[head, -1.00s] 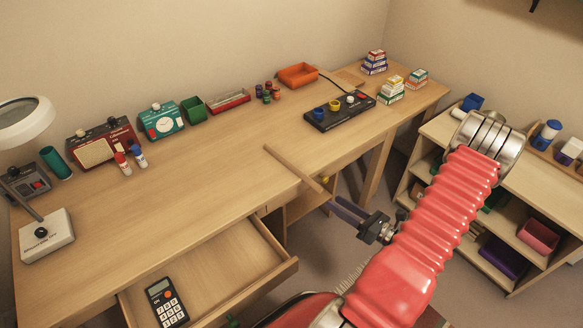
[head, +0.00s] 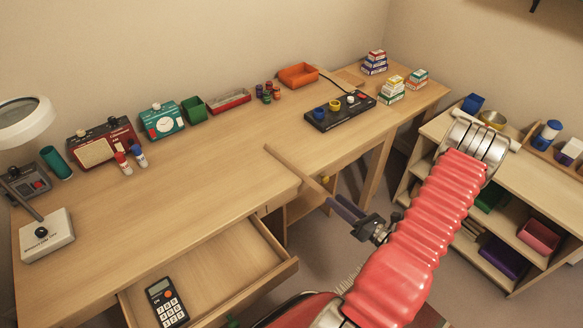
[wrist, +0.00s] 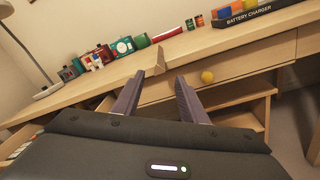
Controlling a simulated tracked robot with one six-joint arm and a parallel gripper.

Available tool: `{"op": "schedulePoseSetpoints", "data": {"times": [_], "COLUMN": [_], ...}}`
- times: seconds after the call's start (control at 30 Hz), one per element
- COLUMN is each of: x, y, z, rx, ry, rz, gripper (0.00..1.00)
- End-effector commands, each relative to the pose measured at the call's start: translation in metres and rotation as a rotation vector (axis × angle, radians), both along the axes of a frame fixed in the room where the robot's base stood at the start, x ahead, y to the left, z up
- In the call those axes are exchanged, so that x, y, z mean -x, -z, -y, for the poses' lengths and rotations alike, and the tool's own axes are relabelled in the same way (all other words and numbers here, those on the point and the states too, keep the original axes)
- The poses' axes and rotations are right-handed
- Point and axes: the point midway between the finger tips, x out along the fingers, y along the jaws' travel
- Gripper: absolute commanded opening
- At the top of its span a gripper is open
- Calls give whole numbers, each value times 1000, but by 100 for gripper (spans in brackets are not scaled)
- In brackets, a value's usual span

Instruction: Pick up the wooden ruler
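The wooden ruler (head: 288,164) lies on the desk top, its near end sticking out past the front edge. My gripper (head: 334,202) is just off that edge, with its fingertips close to the overhanging end. I cannot tell whether the ruler's tip lies between the fingertips or touches one.
A yellow knob (wrist: 207,77) is beside the right finger. An open drawer (head: 226,262) holding a calculator (head: 167,302) stands out at the front.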

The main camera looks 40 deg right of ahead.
Motion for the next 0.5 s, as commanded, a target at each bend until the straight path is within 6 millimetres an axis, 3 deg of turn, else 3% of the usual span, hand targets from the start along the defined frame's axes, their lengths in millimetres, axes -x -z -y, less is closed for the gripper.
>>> {"op": "schedulePoseSetpoints", "data": {"times": [0.3, 0.5], "x": [-37, -49], "y": [0, 0], "z": [-5, -6], "rx": [0, 0], "ry": [-4, -1], "rz": [0, 0], "gripper": [39, 39]}}
